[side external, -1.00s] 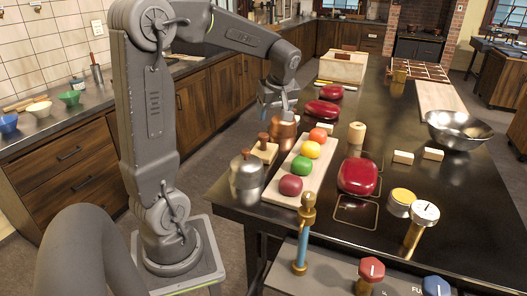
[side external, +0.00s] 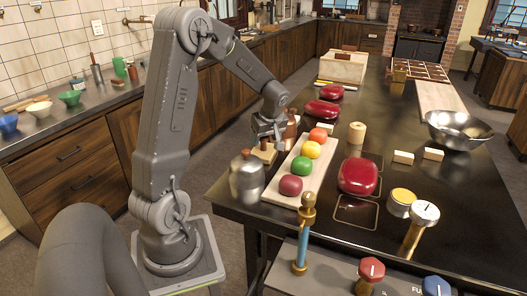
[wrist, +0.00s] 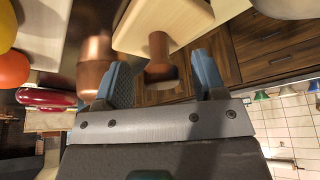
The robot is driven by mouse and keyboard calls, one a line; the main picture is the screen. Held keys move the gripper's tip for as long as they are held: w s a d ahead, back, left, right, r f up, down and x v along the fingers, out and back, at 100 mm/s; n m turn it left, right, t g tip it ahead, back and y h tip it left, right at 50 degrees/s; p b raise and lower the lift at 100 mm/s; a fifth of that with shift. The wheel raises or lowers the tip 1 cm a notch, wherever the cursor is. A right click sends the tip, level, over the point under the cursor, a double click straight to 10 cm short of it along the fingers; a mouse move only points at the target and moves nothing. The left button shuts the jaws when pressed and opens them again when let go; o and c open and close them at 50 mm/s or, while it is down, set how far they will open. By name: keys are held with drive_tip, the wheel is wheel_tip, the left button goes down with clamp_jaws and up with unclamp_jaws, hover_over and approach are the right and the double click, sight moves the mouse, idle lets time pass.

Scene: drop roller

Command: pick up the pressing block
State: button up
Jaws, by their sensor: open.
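The pressing block shows in the wrist view as a pale wooden block (wrist: 150,25) with a brown knobbed handle (wrist: 158,50). In the side view the block (side external: 264,155) stands on the table's left edge, partly covered by my gripper (side external: 270,136). My gripper (wrist: 163,72) is open, with blue fingers. In the wrist view the handle's knob appears between the two fingertips. I cannot tell whether either finger touches it. Nothing is held.
A copper vessel (wrist: 96,65) is close beside one finger; it also shows behind my gripper (side external: 291,122). A metal canister (side external: 246,178) stands in front of the block. A pale board (side external: 277,193) with several coloured balls lies to the right.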

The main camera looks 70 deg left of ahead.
drive_tip(key=shift+x, duration=1.15)
drive_tip(key=c, duration=1)
